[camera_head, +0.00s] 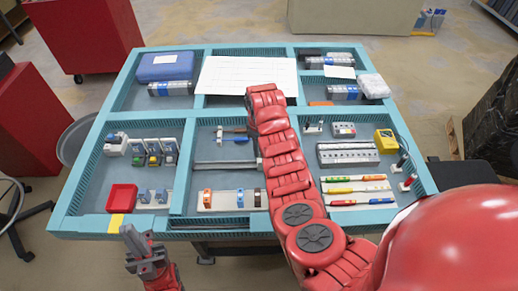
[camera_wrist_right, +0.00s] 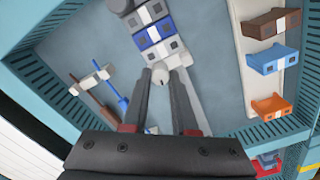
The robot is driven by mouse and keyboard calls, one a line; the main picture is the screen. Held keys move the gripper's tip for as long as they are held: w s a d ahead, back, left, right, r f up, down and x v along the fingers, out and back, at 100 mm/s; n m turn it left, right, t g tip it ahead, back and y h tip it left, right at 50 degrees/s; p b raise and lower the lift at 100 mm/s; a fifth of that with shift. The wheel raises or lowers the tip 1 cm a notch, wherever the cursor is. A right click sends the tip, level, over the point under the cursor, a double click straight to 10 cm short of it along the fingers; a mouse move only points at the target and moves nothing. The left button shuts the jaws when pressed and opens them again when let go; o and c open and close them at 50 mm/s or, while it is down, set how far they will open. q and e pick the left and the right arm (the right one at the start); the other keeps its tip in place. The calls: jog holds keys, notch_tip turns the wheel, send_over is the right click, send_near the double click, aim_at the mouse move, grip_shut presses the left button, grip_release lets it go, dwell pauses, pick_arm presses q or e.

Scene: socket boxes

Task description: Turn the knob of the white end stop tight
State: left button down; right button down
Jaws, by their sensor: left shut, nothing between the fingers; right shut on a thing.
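The white end stop (camera_wrist_right: 172,60) sits at the near end of a row of grey, white and blue blocks (camera_wrist_right: 152,34) in the right wrist view. My right gripper (camera_wrist_right: 163,74) is at this end stop, its two fingers on either side of its white end. It is shut on the end stop's knob, which is mostly hidden between the fingers. In the head view my right arm covers the row and the gripper. My left gripper (camera_head: 146,262) is shut and empty, in front of the table's near edge at the lower left.
The divided teal table (camera_head: 64,224) has raised walls. A white rail with orange, blue and brown clips (camera_head: 207,198) lies in the middle near compartment. Tools (camera_head: 232,130) lie behind it.

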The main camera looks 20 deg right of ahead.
jog(key=m+b, duration=0.3)
jog(key=m, duration=0.1)
jog(key=shift+f, duration=0.15)
jog(key=m+b, duration=0.1)
jog(key=m, duration=0.2)
jog(key=shift+w+d, duration=0.1)
jog(key=m, duration=0.2)
jog(key=shift+r+m+b, duration=0.2)
jog(key=shift+m+b, duration=0.1)
jog(key=shift+b, duration=0.05)
jog(key=m, duration=0.3)
jog(key=shift+m, duration=0.4)
jog(key=m, duration=0.6)
jog(key=shift+p, duration=0.3)
jog(key=m, duration=0.6)
jog(key=shift+d+m, duration=0.1)
jog(key=shift+m, duration=0.2)
jog(key=m, duration=0.4)
jog(key=shift+m+p, duration=0.3)
jog(key=shift+m, duration=2.2)
